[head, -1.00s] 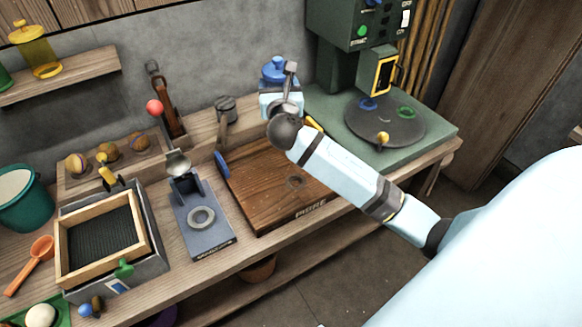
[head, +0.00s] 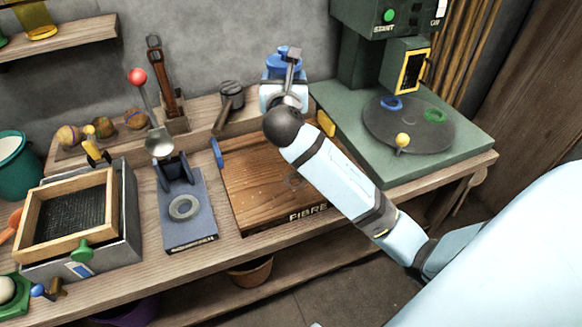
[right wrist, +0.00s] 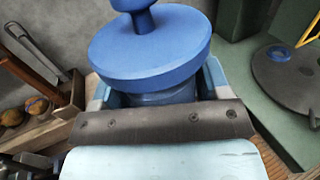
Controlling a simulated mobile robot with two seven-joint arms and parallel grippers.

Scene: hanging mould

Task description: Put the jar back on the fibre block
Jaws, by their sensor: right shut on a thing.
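The blue jar with a knobbed lid (head: 276,66) is at the back edge of the bench, in front of the grey wall. In the right wrist view its wide round lid (right wrist: 150,50) fills the upper middle. My right gripper (head: 284,88) is shut on the jar, fingers on either side below the lid. The brown wooden block marked FIBRE (head: 256,190) lies on the bench, partly hidden by my right arm. The jar appears over or behind the block's back edge; its base is hidden, so I cannot tell whether it touches anything. My left gripper is not in view.
A green machine with a dark round plate (head: 425,135) stands to the right. A grey-blue press with a red-knobbed lever (head: 190,228) and a wood-framed screen (head: 45,215) are to the left. A dark-headed mallet (head: 231,95) stands close left of the jar.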

